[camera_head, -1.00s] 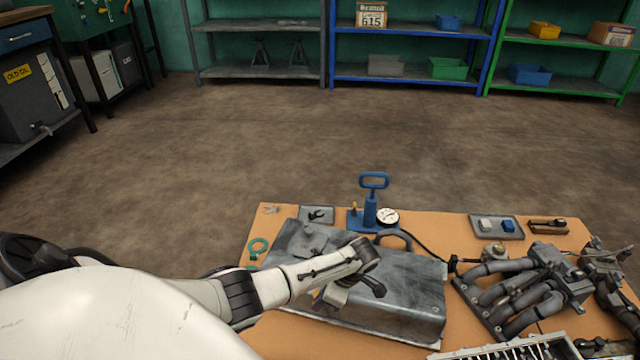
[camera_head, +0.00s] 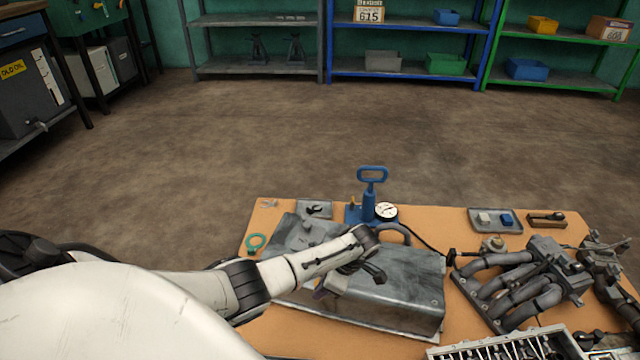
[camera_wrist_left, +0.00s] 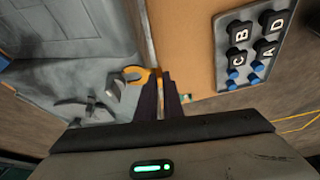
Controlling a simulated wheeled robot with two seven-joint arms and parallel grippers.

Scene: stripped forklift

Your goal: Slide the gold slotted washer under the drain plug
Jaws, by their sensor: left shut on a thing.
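My left gripper (camera_wrist_left: 166,97) is shut on the gold slotted washer (camera_wrist_left: 134,74), whose curved end sticks out to the left of the fingertips in the left wrist view. In the head view my left gripper (camera_head: 321,290) is over the grey metal tank (camera_head: 405,290), largely hidden by its own wrist. In the left wrist view a small grey block-like fitting (camera_wrist_left: 112,91), perhaps the drain plug, stands on the grey metal just left of the washer. I see no clear contact between them. My right gripper is not in view.
A green ring (camera_head: 256,243) lies left of the tank. A blue hand pump (camera_head: 369,208) with a gauge stands behind it. Grey manifold pipes (camera_head: 520,280) lie to the right. The left wrist view shows a tray (camera_wrist_left: 224,56) of lettered blue-and-black pieces beside bare tabletop.

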